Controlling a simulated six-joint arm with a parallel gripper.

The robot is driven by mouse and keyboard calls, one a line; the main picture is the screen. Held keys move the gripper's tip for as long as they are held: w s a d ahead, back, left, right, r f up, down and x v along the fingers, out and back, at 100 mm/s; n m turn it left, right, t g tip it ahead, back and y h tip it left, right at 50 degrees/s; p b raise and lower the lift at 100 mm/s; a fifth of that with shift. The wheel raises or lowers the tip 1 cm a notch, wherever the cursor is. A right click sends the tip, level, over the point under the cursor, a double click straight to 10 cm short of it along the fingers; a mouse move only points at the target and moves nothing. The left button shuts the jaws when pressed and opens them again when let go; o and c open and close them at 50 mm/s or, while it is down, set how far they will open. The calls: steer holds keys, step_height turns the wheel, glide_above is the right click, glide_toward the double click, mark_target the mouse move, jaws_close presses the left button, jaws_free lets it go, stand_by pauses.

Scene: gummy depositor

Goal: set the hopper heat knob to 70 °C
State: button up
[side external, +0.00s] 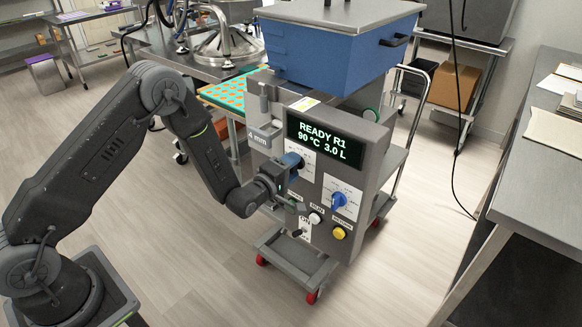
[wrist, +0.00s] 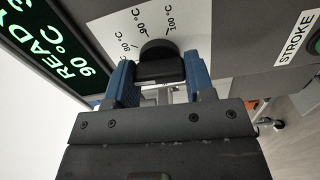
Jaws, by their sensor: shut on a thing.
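The hopper heat knob (wrist: 158,62) shows dark in the wrist view, in front of a white dial plate marked 80 °C, 90 °C and 100 °C. A 70 °C mark does not show there. My gripper (wrist: 160,76) has its two blue fingers shut on the knob, one on either side. In the side view, my gripper (side external: 286,170) is at the left dial on the machine's front and hides most of the knob. The green display (side external: 324,141) reads READY R1, 90 °C, 3.0 L.
A second, blue knob (side external: 339,201) sits to the right on the same panel. Below are a white button (side external: 315,218), a yellow button (side external: 339,233) and a small black lever (side external: 298,233). The blue hopper (side external: 335,50) stands above. A steel table (side external: 545,150) is at right.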

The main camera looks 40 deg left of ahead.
steer(key=shift+n, duration=0.5)
steer(key=o, duration=0.9)
steer(key=s, duration=1.3)
steer(key=shift+s, duration=0.4)
